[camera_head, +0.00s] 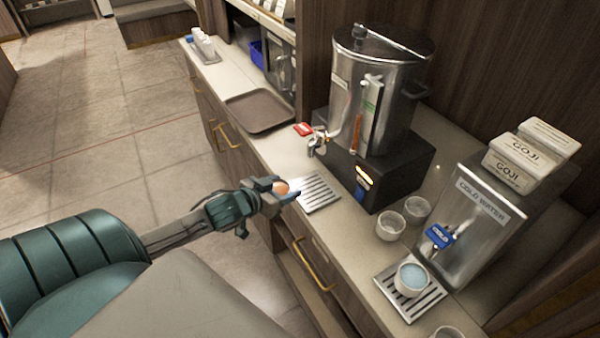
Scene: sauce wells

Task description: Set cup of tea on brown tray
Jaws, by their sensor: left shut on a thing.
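My left gripper (277,189) reaches in from the left and is shut on a small cup of tea (283,188). Orange-brown tea shows at the cup's top, and the fingers hide most of its sides. The cup is at the front edge of the counter, beside the left end of a slotted metal drip tray (318,193). The brown tray (259,111) lies flat and empty on the counter, farther back from the gripper. My right gripper is not in view.
A steel urn (376,90) with a tap stands on a black base behind the drip tray. A red tag (303,129) lies between the brown tray and urn. Empty cups (390,226), a water-filled cup (411,279) and a cold water dispenser (480,215) are at the right.

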